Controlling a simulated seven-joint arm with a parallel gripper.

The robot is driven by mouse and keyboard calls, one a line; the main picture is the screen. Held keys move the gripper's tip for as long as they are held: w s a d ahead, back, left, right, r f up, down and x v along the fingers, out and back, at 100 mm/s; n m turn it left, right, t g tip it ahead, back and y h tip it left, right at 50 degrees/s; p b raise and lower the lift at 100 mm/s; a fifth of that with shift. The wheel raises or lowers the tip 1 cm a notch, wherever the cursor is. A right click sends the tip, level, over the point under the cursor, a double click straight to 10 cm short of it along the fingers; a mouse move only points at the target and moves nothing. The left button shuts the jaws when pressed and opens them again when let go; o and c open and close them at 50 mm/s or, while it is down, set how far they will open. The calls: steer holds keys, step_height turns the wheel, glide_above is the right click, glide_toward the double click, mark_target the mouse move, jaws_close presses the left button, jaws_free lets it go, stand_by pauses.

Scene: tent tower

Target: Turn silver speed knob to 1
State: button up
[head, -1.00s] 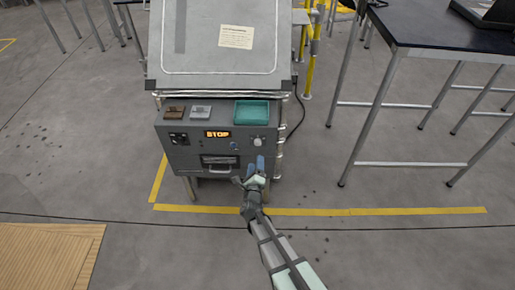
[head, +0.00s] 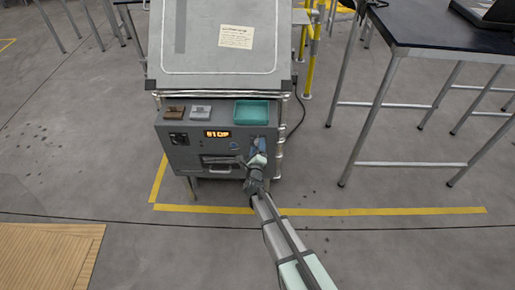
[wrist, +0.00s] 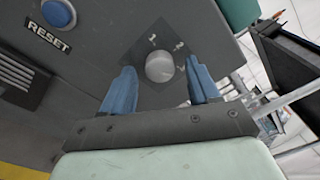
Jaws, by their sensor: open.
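The silver speed knob (wrist: 159,67) is round and sits on a dark diamond-shaped plate on the grey panel, with small marks around it. In the wrist view, my gripper (wrist: 160,88) is open, its two blue fingers on the left and right of the knob with a gap on each side. I cannot tell how far the knob is turned. In the head view, my gripper (head: 259,145) is at the right of the machine's front panel (head: 183,155) and hides the knob.
A blue RESET button (wrist: 59,13) is left of the knob. A lit orange display (head: 217,134) is on the panel. A teal tray (head: 252,112) sits on the ledge above, beside a brown block (head: 174,112) and a grey one (head: 200,112). A metal post (head: 280,150) stands at the panel's right edge.

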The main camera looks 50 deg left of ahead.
steer(key=shift+c, duration=0.3)
steer(key=c, duration=1)
steer(key=n+y, duration=0.1)
steer(key=n, duration=2.3)
steer(key=shift+w+n, duration=0.1)
steer(key=shift+n, duration=0.2)
steer(key=shift+n+g+y, duration=0.3)
steer(key=shift+g, duration=0.1)
